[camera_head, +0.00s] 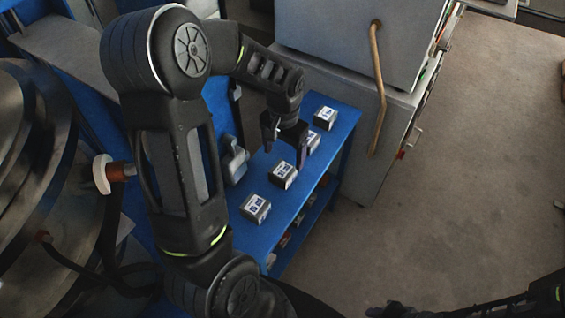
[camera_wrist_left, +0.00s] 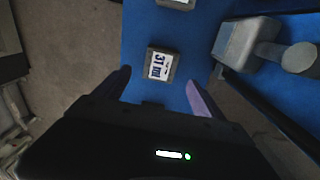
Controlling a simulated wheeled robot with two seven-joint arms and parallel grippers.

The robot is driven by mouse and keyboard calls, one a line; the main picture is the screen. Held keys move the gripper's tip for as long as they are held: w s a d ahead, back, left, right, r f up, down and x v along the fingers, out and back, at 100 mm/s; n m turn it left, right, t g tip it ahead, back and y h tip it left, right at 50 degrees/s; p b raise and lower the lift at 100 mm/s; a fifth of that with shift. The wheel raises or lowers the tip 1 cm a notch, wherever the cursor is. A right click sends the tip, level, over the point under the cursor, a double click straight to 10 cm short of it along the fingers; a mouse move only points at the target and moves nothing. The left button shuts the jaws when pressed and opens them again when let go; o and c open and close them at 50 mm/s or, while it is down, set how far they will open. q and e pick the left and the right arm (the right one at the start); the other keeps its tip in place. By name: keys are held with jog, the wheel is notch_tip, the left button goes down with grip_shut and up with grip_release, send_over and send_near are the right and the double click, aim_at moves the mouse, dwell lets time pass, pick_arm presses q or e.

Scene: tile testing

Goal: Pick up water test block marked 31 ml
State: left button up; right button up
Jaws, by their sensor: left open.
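The block marked 31 ml (camera_wrist_left: 160,64) is a small grey block with a white label on top. It lies on the blue table, ahead of and between the fingers of my left gripper (camera_wrist_left: 158,88) in the wrist view, untouched. In the head view it appears to be the block (camera_head: 283,175) just below my left gripper (camera_head: 285,148), though its label is too small to read for certain. My left gripper is open and empty, above the table. My right arm shows dark at the bottom right edge; its jaws cannot be made out.
Similar blocks stand in a row on the blue table (camera_head: 292,213): one nearer (camera_head: 256,207), one partly hidden behind my gripper (camera_head: 313,141), one farther (camera_head: 325,118). A grey metal device (camera_wrist_left: 246,43) stands beside the row. A grey cabinet (camera_head: 362,150) adjoins the table's right side.

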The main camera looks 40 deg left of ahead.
aim_at(283, 170)
pick_arm(q)
jog(key=shift+s+d+r, duration=0.15)
jog(key=shift+s+d, duration=0.05)
jog(key=shift+a+f, duration=0.1)
jog(key=shift+f, duration=1.3)
notch_tip(283, 170, down, 5)
jog(key=shift+f+p, duration=0.1)
jog(key=shift+p, duration=0.45)
jog(key=shift+c, duration=0.2)
grip_shut()
